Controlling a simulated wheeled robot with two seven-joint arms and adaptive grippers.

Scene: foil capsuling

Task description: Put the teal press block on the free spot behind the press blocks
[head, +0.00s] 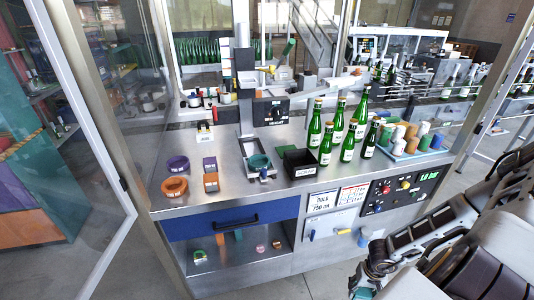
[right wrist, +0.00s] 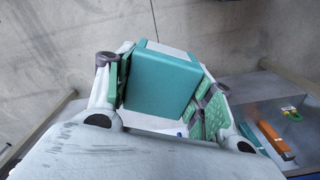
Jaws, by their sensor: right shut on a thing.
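My right gripper (right wrist: 163,85) is shut on the teal press block (right wrist: 160,82), which has a pale grey face, in the right wrist view. A purple press block (head: 209,163) and an orange press block (head: 211,183) stand in a row on the left of the steel bench (head: 300,181). Bare bench top shows behind the purple one. My left gripper is not in view.
Purple (head: 177,164) and orange (head: 174,186) rings lie left of the blocks. The press (head: 246,110) with a teal ring (head: 259,161), a black bin (head: 299,162) and several green bottles (head: 326,143) stand to the right. An open shelf (head: 245,262) is below the blue drawer (head: 230,221).

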